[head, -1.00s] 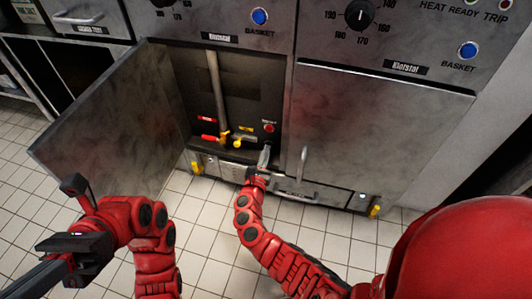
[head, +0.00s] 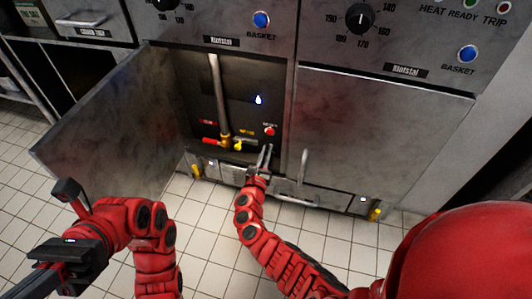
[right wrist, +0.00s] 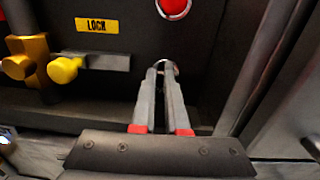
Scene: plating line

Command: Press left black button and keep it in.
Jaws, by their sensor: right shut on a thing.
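My right gripper (head: 266,152) reaches into the open left cabinet, below the red button (head: 269,131). In the right wrist view its two fingers (right wrist: 161,72) lie close together, with a narrow gap. Their tips meet a small round, metal-rimmed black button (right wrist: 172,68) on the dark panel, just under the red button (right wrist: 173,8). The tips hide most of the black button, so how deep it sits is not visible. My left gripper (head: 62,238) hangs in front of the open door, away from the panel; its jaw opening is unclear.
The open cabinet door (head: 105,125) stands at left. Inside are a vertical pipe (head: 219,90), a yellow valve handle (head: 238,146) and a red one (head: 210,142). A bluish-white flame-like light (head: 258,99) glows in the cabinet. The right cabinet door (head: 375,130) is closed.

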